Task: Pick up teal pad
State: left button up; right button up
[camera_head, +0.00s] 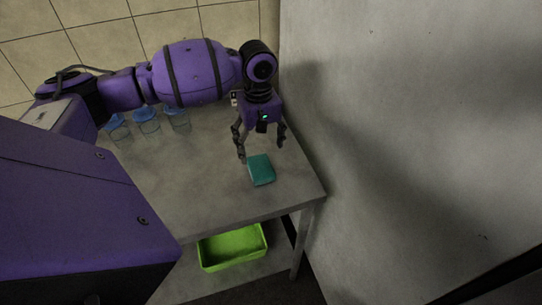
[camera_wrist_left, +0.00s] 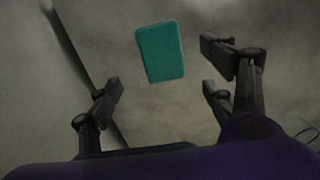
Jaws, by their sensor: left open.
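The teal pad (camera_head: 262,170) lies flat on the grey table (camera_head: 215,195), near its right front corner. In the left wrist view the teal pad (camera_wrist_left: 161,52) shows whole, beyond and between the fingers. My left gripper (camera_head: 262,152) points down just behind the pad in the head view, with its fingers spread and nothing between them. In the left wrist view my left gripper (camera_wrist_left: 160,80) is open too, and its fingers look apart from the pad. My right gripper is in neither view.
Several clear cups with blue tops (camera_head: 148,122) stand at the back left of the table. A green bin (camera_head: 232,247) sits on the lower shelf. A grey wall panel (camera_head: 410,130) rises at the table's right. The tabletop left of the pad is clear.

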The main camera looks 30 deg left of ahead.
aim_at(261, 167)
pick_arm(q)
jog(key=f, duration=0.1)
jog(key=s+f, duration=0.1)
jog(key=shift+a+f, duration=0.1)
jog(key=shift+f, duration=0.25)
jog(key=f, duration=0.4)
jog(key=shift+w+f, duration=0.2)
jog(key=shift+f, duration=0.1)
jog(key=c, duration=1.2)
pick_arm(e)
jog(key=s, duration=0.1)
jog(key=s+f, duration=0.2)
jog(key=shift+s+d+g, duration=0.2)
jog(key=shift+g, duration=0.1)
